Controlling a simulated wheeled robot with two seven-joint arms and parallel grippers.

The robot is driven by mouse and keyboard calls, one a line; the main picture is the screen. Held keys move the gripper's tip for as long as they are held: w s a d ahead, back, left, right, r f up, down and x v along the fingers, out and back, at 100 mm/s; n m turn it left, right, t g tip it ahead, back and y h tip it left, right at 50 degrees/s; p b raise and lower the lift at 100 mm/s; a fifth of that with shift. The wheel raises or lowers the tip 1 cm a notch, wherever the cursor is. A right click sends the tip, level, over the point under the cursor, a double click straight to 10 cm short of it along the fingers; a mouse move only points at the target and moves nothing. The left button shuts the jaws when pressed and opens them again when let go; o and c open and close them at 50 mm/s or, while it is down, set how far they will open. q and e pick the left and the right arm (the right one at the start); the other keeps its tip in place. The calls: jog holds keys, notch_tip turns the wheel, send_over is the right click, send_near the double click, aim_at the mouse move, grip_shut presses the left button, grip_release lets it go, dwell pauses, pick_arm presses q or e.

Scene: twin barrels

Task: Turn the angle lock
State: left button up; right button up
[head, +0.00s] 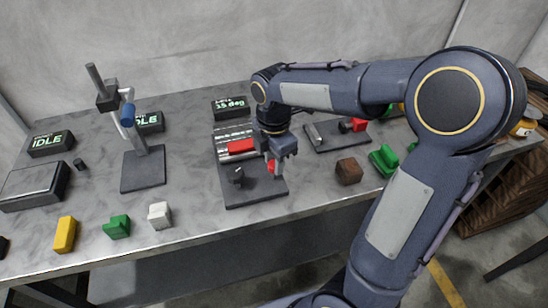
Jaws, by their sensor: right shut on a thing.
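A dark base plate (240,198) in the middle of the table carries two silver barrels (234,132), a red block (240,146) and a small black knob (237,178). My right gripper (273,163) points down over the right side of this plate. It is shut on a small red part (271,167), mostly hidden by the fingers. I cannot tell for certain whether this red part is the angle lock. My left gripper is not in view.
A stand with a blue joint (127,114) rises at left. Display boxes (51,143) stand behind. Yellow (64,234), green (117,227) and white (159,215) blocks line the front edge. A brown block (349,171) and another fixture plate (335,137) lie right of the gripper.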

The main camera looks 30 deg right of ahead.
jog(key=m, duration=0.3)
jog(key=shift+r+m+p, duration=0.1)
jog(key=shift+m+p, duration=0.2)
jog(key=shift+p, duration=0.1)
jog(key=m+p, duration=0.1)
jog(key=m, duration=0.3)
jog(key=shift+m, duration=0.3)
jog(key=m, duration=0.4)
jog(key=shift+m+p, duration=0.35)
jog(key=shift+m, duration=1.45)
jog(key=o, duration=1)
notch_tip(320, 180, up, 8)
jog(key=shift+f, duration=0.15)
